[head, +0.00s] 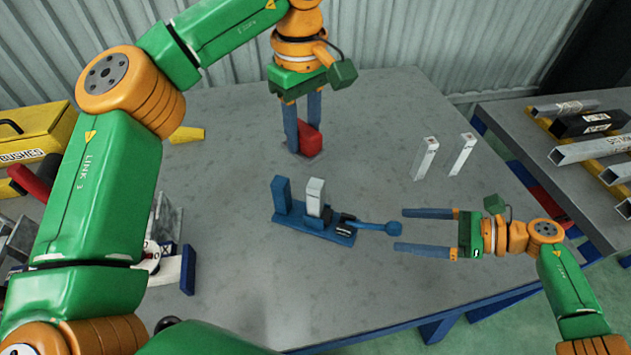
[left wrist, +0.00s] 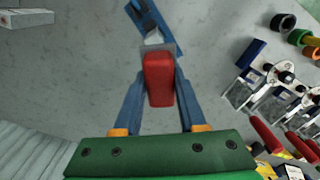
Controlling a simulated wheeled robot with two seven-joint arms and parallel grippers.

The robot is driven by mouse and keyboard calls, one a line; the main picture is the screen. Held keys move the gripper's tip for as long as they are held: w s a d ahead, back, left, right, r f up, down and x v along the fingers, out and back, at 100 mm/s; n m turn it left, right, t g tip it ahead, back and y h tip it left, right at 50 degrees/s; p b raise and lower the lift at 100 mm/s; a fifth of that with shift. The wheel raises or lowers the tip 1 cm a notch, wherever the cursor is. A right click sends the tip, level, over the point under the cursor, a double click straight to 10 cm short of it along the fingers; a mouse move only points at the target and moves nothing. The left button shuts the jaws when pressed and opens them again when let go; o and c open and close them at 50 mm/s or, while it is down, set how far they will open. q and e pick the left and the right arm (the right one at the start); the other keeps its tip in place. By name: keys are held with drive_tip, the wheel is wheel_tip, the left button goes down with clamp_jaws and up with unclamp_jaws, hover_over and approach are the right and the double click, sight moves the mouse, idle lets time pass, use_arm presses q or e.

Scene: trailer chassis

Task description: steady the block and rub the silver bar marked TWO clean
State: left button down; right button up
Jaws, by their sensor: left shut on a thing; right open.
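My left gripper (head: 303,138) points down behind the blue block and is shut on a red pad (head: 308,139). The pad is also between the fingers in the left wrist view (left wrist: 158,78). The blue block (head: 322,229) lies on the table with a blue post at its left end and a silver bar (head: 316,197) standing in it. A blue rod with a ball end (head: 394,229) sticks out to the right. My right gripper (head: 400,230) is open, its fingertips on either side of the ball. Two more silver bars (head: 425,158) (head: 461,153) stand at right. Their markings are unreadable.
A second table (head: 560,190) with several metal lengths is at the right. The grey tabletop (head: 230,170) is clear around the blue block.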

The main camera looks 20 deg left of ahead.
drive_tip(key=v, duration=1.2)
